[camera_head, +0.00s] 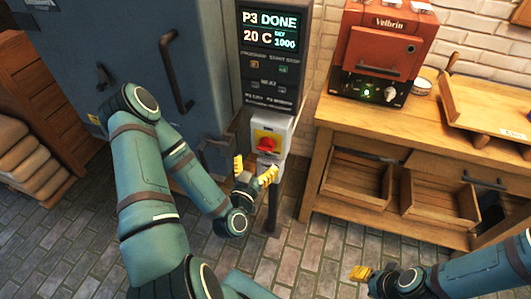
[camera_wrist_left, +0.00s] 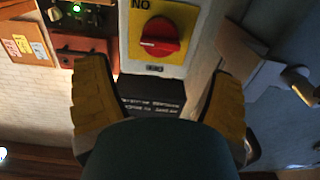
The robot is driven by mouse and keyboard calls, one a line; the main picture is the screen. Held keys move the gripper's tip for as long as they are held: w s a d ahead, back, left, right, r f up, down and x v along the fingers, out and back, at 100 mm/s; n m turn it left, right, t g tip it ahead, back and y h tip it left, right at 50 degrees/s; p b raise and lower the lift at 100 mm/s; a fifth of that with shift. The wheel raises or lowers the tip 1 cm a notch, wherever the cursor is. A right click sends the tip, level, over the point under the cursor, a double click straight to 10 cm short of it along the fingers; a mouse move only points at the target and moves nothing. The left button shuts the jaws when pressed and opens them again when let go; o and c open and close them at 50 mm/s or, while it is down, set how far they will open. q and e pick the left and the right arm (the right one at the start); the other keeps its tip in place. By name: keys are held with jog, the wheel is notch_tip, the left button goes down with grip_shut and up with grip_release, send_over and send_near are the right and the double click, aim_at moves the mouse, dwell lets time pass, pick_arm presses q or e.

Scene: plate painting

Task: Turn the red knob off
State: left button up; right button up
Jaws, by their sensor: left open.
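The red knob (camera_head: 266,144) sits on a yellow plate (camera_head: 258,133) on a pale switch box (camera_head: 281,133), below the dark control panel. In the left wrist view the red knob (camera_wrist_left: 160,37) is large, turned at a slant on the yellow plate (camera_wrist_left: 178,14), with lettering at its upper left reading "NO", probably an upside-down "ON". My left gripper (camera_head: 254,171) is open and empty, just below and in front of the knob; its yellow fingers (camera_wrist_left: 158,90) frame the knob from either side without touching it. My right gripper (camera_head: 362,273) is at the lower right, far from the knob; its jaws are unclear.
The panel display (camera_head: 270,30) reads "P3 DONE" and "20 C". A blue-grey kiln door (camera_head: 130,60) with a dark handle (camera_head: 175,75) stands left of the panel. A wooden bench (camera_head: 350,116) with a red machine (camera_head: 385,40) stands right. The brick floor in front is clear.

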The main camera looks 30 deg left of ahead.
aim_at(266, 147)
pick_arm(q)
jog(key=x, duration=0.7)
jog(key=shift+w+b, duration=0.25)
jog(key=shift+b, duration=0.15)
jog(key=c, duration=1.1)
